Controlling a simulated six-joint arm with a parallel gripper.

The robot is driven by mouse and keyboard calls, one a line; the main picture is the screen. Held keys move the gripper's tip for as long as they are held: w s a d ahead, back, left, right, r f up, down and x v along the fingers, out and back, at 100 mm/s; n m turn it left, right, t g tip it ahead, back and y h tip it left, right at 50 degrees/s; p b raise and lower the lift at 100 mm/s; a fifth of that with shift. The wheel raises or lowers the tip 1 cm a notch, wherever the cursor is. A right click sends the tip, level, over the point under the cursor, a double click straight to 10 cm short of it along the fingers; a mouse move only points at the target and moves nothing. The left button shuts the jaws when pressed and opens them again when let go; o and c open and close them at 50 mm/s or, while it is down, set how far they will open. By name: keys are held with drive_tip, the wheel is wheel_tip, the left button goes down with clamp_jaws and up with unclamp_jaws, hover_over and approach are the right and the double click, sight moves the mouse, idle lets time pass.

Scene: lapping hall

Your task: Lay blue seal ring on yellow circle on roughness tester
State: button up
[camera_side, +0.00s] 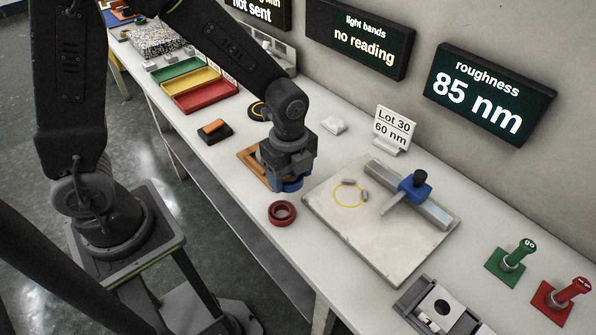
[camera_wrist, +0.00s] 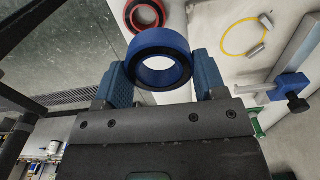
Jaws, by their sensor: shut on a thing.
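My gripper (camera_wrist: 160,85) is shut on the blue seal ring (camera_wrist: 158,45), held between the two fingers. In the side view the blue seal ring (camera_side: 291,184) shows low under my gripper (camera_side: 287,177), by the wooden tray; its height above the bench is hard to tell. The yellow circle (camera_side: 336,200) is drawn on the pale plate of the roughness tester (camera_side: 389,262), to the right of my gripper. The yellow circle also shows in the wrist view (camera_wrist: 225,42). Small grey stops sit at its edge, and its middle is empty.
A red ring (camera_side: 282,213) lies on the bench left of the plate. The tester's blue-headed arm (camera_side: 414,188) stands on a rail beyond the circle. A wooden tray (camera_side: 252,172) is behind my gripper. A lot card (camera_side: 393,128) stands behind the plate.

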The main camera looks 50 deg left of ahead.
drive_tip(key=w+a+f+n, duration=0.1)
drive_tip(key=a+n, duration=0.2)
drive_tip(key=n, duration=0.2)
drive_tip(key=w+a+f+n, duration=0.1)
drive_tip(key=w+a+n, duration=0.1)
drive_tip(key=n, duration=0.4)
drive_tip(key=w+a+f+n, duration=0.1)
drive_tip(key=w+a+n, duration=0.1)
drive_tip(key=a+n, duration=0.3)
drive_tip(key=shift+w+n, duration=0.2)
drive_tip(key=shift+n, duration=0.1)
drive_tip(key=shift+w+a+f+n, duration=0.2)
drive_tip(key=shift+a+n, duration=0.35)
drive_tip(key=shift+n, duration=0.25)
drive_tip(key=w+a+r+m, duration=0.1)
drive_tip(key=w+a+r, duration=0.25)
drive_tip(key=a, duration=0.45)
drive_tip(key=w+d+f, duration=0.2)
drive_tip(key=d, duration=0.1)
drive_tip(key=w+d+f, duration=0.2)
drive_tip(key=d, duration=0.1)
drive_tip(key=w+d+f, duration=0.2)
drive_tip(key=d, duration=0.1)
drive_tip(key=shift+f, duration=2.3)
